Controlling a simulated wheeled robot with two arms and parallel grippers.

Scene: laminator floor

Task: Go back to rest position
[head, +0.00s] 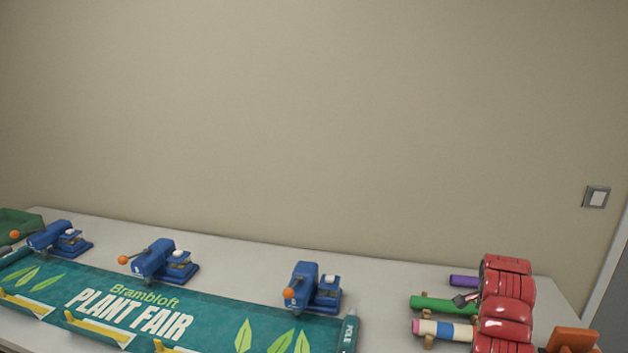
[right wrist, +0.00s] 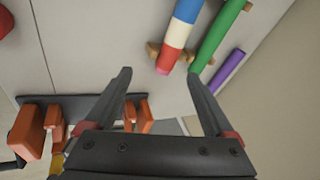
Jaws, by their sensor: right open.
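My right gripper (right wrist: 160,80) is open, with its two dark fingers spread and nothing between them. In the head view my red right arm comes down at the right, and a dark tip of its gripper (head: 466,299) shows at the arm's left side, close to the rolls; the rest of the gripper is hidden behind the arm. My left gripper is not in view. A striped roll (head: 443,329), a green roll (head: 444,304) and a purple roll (head: 464,281) lie on the table, also past the fingers in the wrist view.
A teal Plant Fair banner (head: 210,316) lies along the table (head: 395,275). Blue clamp-like tools (head: 315,287) with orange knobs stand at its back edge. A green tray (head: 18,222) is at the far left. Orange-handled items in a dark rack (right wrist: 75,101) stand near the right gripper.

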